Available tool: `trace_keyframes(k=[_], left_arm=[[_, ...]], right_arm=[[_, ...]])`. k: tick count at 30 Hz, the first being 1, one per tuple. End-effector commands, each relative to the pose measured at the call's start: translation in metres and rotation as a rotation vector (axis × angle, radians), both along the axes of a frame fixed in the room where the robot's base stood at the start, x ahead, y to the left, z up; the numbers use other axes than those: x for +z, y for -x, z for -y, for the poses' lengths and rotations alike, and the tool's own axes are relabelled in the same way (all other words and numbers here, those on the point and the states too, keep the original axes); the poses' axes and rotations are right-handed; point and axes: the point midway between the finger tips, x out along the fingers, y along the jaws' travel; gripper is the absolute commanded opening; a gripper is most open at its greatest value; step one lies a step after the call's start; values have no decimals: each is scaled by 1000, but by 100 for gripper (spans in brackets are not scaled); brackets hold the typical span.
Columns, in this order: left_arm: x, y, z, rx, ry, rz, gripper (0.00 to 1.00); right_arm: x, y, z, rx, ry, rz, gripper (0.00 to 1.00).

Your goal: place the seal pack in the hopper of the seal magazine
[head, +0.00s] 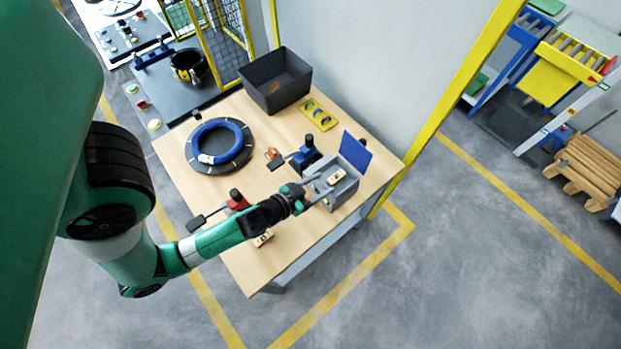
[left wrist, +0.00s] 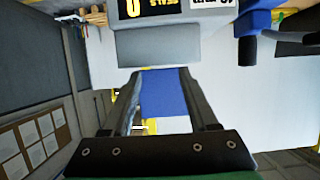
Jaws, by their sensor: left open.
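The seal magazine (head: 345,192) is a grey box with a raised blue lid (head: 355,152) near the table's right corner. A small tan block with dark marks (head: 337,177), which looks like a seal pack, lies in or on its top; I cannot tell how deep. My left gripper (head: 317,188) is open beside the magazine's left side, close to that block. In the left wrist view the open fingers (left wrist: 168,98) show nothing held, with the blue lid (left wrist: 165,95) behind them and a "SEALS" label (left wrist: 160,8) at the top. My right gripper is out of view.
A similar tan block (head: 263,238) lies near the table's front edge. A blue tool (head: 305,157) stands left of the magazine, a red-based one (head: 237,200) further left. A blue coil (head: 220,128), a dark bin (head: 275,92) and a yellow tray (head: 319,114) lie farther back.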

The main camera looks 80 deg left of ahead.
Motion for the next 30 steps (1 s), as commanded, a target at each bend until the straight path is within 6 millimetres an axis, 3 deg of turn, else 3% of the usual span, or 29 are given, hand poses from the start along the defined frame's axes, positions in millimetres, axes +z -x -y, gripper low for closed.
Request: trace_keyframes(k=[3,7,22,26,29,30], left_arm=[[7,21,13,-3,-1,-2,60],[14,34,22,-4,-1,-1,60],[20,36,23,-1,-2,6,60],[47,0,19,-21,-21,84,60],[103,-59,18,-62,-51,221,60],[134,-86,21,-87,-63,289,60]], right_arm=[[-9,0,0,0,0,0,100],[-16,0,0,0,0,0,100],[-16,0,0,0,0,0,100],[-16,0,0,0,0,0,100],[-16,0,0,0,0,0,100],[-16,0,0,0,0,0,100]])
